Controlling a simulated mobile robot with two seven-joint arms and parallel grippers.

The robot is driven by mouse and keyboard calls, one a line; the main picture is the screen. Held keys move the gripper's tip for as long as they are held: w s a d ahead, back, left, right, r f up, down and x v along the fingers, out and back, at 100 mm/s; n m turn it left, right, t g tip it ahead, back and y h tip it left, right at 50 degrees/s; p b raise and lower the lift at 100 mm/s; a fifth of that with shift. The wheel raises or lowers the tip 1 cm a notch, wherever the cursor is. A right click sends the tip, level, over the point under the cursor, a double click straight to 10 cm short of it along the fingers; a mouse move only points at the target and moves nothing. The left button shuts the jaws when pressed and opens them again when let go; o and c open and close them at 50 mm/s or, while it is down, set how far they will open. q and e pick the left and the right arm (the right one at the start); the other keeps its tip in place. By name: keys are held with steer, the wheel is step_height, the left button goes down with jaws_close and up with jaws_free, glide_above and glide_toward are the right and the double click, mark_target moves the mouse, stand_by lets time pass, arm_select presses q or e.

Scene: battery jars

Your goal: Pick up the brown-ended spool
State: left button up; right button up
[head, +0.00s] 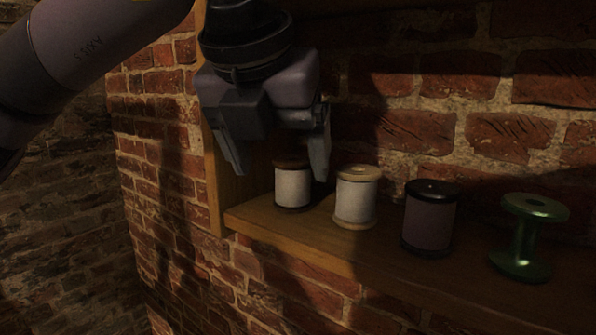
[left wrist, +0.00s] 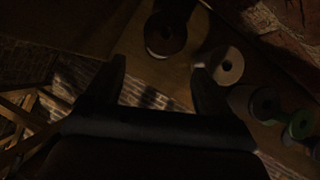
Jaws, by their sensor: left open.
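The brown-ended spool (head: 293,187) has white winding between dark brown ends. It stands upright at the left end of a wooden shelf in the head view. In the left wrist view its round brown end (left wrist: 166,34) shows at the top, beyond the fingertips. My left gripper (head: 277,168) is open and empty, pointing down, just above and to the left of the spool in the head view. In the left wrist view the two fingers (left wrist: 158,68) are spread apart. My right gripper is not in view.
A cream-ended spool (head: 356,198) stands close to the right of the brown-ended one. A black-ended spool (head: 430,218) and a green empty spool (head: 528,238) stand farther right. The wooden shelf (head: 330,250) has an upright side board (head: 217,170) at left, with a brick wall behind.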

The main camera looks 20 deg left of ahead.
mark_target(291, 161)
arm_select(q)
steer(key=w, duration=0.3)
steer(key=shift+w+r+p, duration=0.1)
steer(key=shift+w+p, duration=0.05)
steer(key=shift+p, duration=0.2)
steer(key=x, duration=0.5)
steer(key=shift+w, duration=0.25)
steer(key=c, duration=1)
